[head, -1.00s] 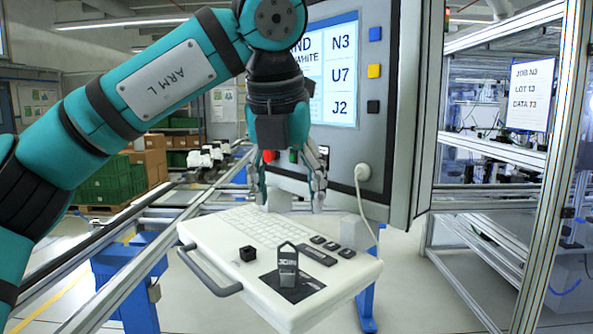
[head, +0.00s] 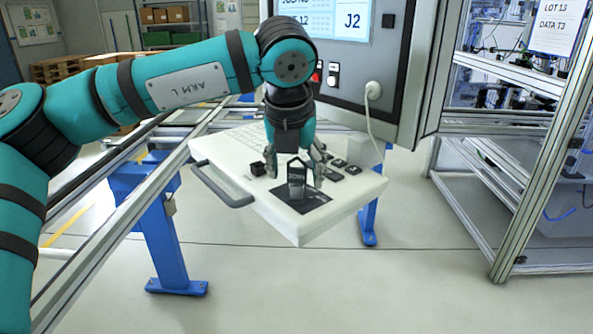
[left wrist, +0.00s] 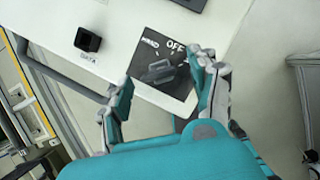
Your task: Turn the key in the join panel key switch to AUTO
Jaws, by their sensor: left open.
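The key (head: 297,176) stands upright in the key switch, on a dark square plate (head: 312,203) at the front of the white panel (head: 262,214). In the left wrist view the key (left wrist: 158,71) lies in line with the gap between my fingertips. That plate reads OFF at its upper right; a second label at its upper left is unclear. My left gripper (head: 295,175) is open, its fingers apart on either side of the key. I cannot tell whether either finger touches it. The right gripper is not in view.
A small black cube-shaped part (head: 258,168) sits on the panel left of the key, and dark buttons (head: 345,167) lie to its right. A grey handle (head: 222,188) runs along the panel's left edge. A screen cabinet (head: 395,75) with a white cable stands behind.

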